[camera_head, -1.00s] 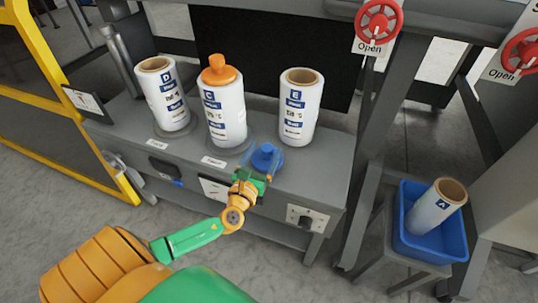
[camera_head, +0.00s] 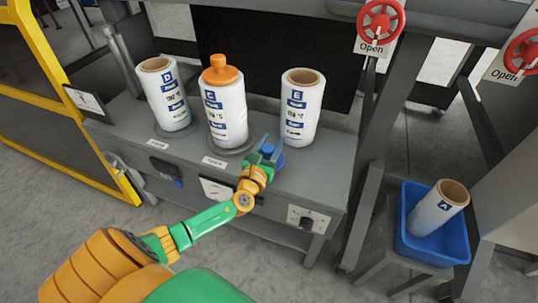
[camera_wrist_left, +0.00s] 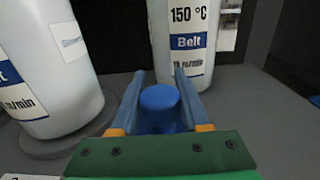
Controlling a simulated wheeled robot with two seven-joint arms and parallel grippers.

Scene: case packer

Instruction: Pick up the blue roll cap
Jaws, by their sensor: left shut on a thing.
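The blue roll cap (camera_head: 275,160) is at the front of the grey machine's top, in front of the right-hand white roll. My left gripper (camera_head: 268,149) is shut on it, with one finger on each side. In the left wrist view the cap (camera_wrist_left: 160,101) shows its round knob between the two blue-grey fingers (camera_wrist_left: 158,78); its lower part is mostly hidden. I cannot tell whether the cap still touches the surface. My right gripper is not in view.
Three white rolls stand on the machine top: a left one (camera_head: 167,98), a middle one with an orange cap (camera_head: 221,76), and a right one (camera_head: 299,112) close behind my gripper. A blue bin (camera_head: 428,250) holding another roll (camera_head: 432,212) stands at right. Red valve wheels (camera_head: 380,19) hang above.

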